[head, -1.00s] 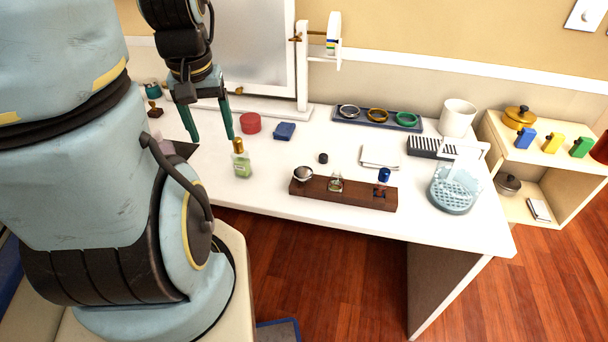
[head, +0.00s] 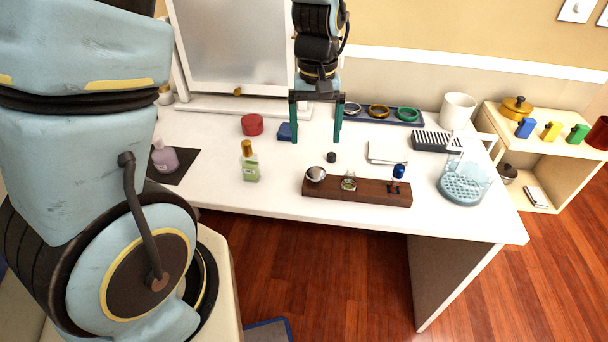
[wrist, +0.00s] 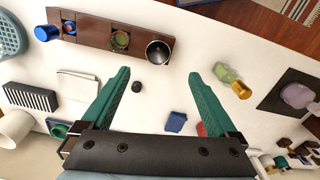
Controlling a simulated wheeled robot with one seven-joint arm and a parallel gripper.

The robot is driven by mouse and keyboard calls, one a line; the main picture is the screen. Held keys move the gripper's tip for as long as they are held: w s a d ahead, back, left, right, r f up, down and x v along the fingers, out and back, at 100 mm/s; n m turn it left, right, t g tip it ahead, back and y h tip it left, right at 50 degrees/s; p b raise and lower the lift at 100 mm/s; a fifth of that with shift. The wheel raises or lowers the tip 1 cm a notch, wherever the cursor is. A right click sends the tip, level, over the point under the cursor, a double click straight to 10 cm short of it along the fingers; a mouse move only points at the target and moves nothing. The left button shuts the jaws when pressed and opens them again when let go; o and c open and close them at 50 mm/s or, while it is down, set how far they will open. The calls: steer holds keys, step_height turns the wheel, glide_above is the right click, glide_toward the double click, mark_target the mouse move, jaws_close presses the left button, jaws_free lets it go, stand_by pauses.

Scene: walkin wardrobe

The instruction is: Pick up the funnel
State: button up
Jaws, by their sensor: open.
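The funnel (head: 315,174) is a small silver cone with a dark mouth in the wrist view (wrist: 158,52). It sits at the left end of a dark brown wooden rack (head: 370,191) near the table's front edge. A watch-like item (head: 349,182) and a blue-topped item (head: 398,173) sit in the same rack. My gripper (head: 316,140) is open and empty, above the table and behind the funnel in the head view. In the wrist view the funnel lies beyond the gap between the fingertips (wrist: 158,76).
A small black cap (head: 331,157) lies just behind the rack. A blue box (head: 285,131) and red tin (head: 252,125) lie behind. A ring tray (head: 380,121) and a light-blue basket (head: 463,190) are to the right.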

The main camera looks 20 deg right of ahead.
glide_above(316, 172)
steer(key=f, duration=0.5)
steer(key=shift+s+d+f+p, duration=0.15)
steer(key=shift+s+f+p, duration=0.15)
steer(key=shift+p, duration=0.05)
steer(key=shift+w+f+p, duration=0.15)
steer(key=shift+f+p, duration=0.3)
steer(key=shift+f, duration=0.95)
steer(key=shift+w+f+p, duration=0.1)
steer(key=shift+f+p, duration=0.35)
steer(key=shift+f, duration=0.9)
steer(key=c, duration=1.4)
steer(key=shift+o, duration=0.2)
steer(key=shift+r, duration=0.1)
